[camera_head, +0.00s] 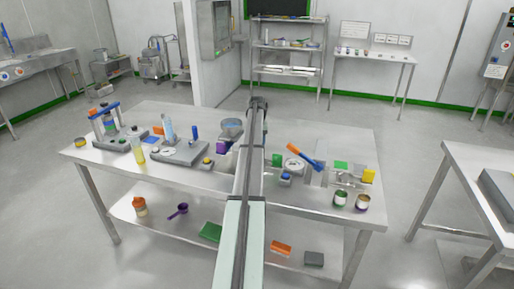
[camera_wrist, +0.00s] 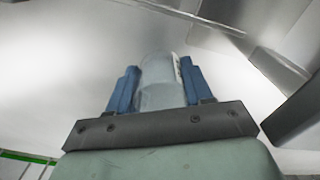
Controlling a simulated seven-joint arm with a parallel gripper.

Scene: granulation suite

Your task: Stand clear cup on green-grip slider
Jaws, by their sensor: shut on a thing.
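In the wrist view my gripper (camera_wrist: 158,78) has its two blue fingers shut on a pale, see-through cylindrical cup (camera_wrist: 161,92), one finger on each side. Small dark marks show on the cup's right side. In the head view my arm reaches out over the middle of the table, and its far end hides the fingers and the cup. A green grip (camera_head: 340,165) shows on a metal fixture at the table's right side, beside a yellow block (camera_head: 368,176). I cannot tell for sure that this is the green-grip slider. A separate upright green piece (camera_head: 277,160) stands just right of my arm.
The steel table (camera_head: 300,133) is bare at its back. Right of my arm are a dial (camera_head: 294,164), an orange-and-blue lever (camera_head: 305,155) and two small cans (camera_head: 340,199). Left are a blue-posted stand (camera_head: 106,125), a scale plate (camera_head: 178,151) and a grey pot (camera_head: 231,128).

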